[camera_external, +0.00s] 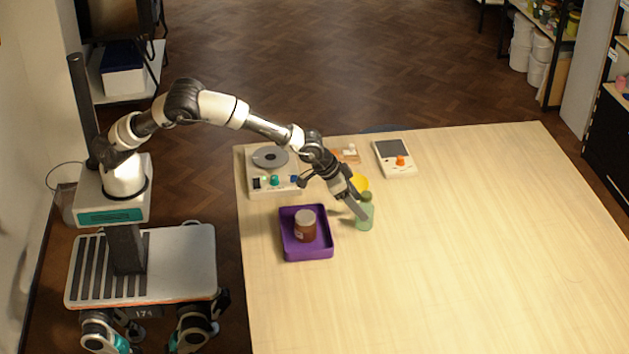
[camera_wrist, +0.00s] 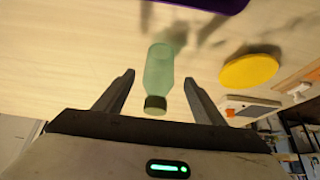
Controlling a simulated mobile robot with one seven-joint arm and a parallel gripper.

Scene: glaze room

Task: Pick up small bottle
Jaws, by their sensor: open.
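The small bottle (camera_external: 365,216) is pale green with a dark cap and stands upright on the table, right of the purple tray. In the wrist view the bottle (camera_wrist: 160,72) appears ahead, its dark cap toward my gripper and roughly centred between the fingers. My gripper (camera_external: 358,208) reaches down close beside the bottle in the external view. Its two fingers (camera_wrist: 158,88) are spread apart, with nothing held. I cannot tell whether a finger touches the bottle.
A purple tray (camera_external: 291,250) holds a brown jar with a pale lid (camera_external: 305,227). A device with a round plate (camera_external: 270,160), a yellow disc (camera_external: 359,183) and a grey-screened device with an orange knob (camera_external: 394,150) are nearby. The table's right side (camera_external: 500,240) is clear.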

